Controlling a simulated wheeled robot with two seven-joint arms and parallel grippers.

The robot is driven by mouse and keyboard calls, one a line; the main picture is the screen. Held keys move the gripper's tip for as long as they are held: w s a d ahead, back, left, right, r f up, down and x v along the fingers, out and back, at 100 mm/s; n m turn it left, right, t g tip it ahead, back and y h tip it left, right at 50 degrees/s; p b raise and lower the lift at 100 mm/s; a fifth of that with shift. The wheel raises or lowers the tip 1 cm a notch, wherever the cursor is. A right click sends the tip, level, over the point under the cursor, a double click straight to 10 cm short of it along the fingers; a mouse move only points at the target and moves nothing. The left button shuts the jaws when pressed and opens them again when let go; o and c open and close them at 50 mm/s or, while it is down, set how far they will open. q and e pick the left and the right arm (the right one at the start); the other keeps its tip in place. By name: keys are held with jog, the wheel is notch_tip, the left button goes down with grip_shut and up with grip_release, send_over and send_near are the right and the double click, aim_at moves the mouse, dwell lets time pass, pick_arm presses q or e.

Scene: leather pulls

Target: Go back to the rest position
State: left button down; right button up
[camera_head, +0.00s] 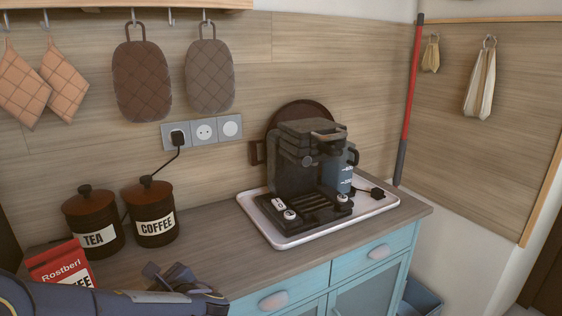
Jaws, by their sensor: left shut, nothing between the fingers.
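My left arm comes in from the lower left, and my left gripper (172,279) is near the counter's front edge. Its fingers are shut with nothing between them. It is in front of the counter (215,250), to the right of the red coffee bag (62,263), whose lower part is hidden behind my arm. My right gripper is not in view.
A dark coffee machine (300,175) stands on a white tray (268,232) at the right. TEA (95,218) and COFFEE (150,208) canisters stand at the back left. Blue drawers (375,255) are below the counter. The counter's middle is clear.

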pick_arm(q)
jog(key=s+a+n+g+h+p, duration=0.35)
jog(key=s+n+g+h, duration=0.25)
jog(key=s+n, duration=0.75)
jog(key=s+d+r+n+t+h+p, duration=0.1)
jog(key=s+d+r+n+h+p, duration=0.1)
jog(key=s+d+n+h, duration=0.3)
jog(key=s+d+r+n+t+h+p, duration=0.2)
jog(key=s+d+r+n+h+p, duration=0.1)
jog(key=d, duration=0.5)
jog(key=shift+s+r+n+h+p, duration=0.35)
jog(key=shift+s+r+n+h, duration=0.4)
jog(key=shift+s+n+h, duration=0.4)
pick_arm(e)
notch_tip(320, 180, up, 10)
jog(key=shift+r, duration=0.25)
pick_arm(q)
jog(key=shift+w+d, duration=0.1)
jog(key=shift+w, duration=0.05)
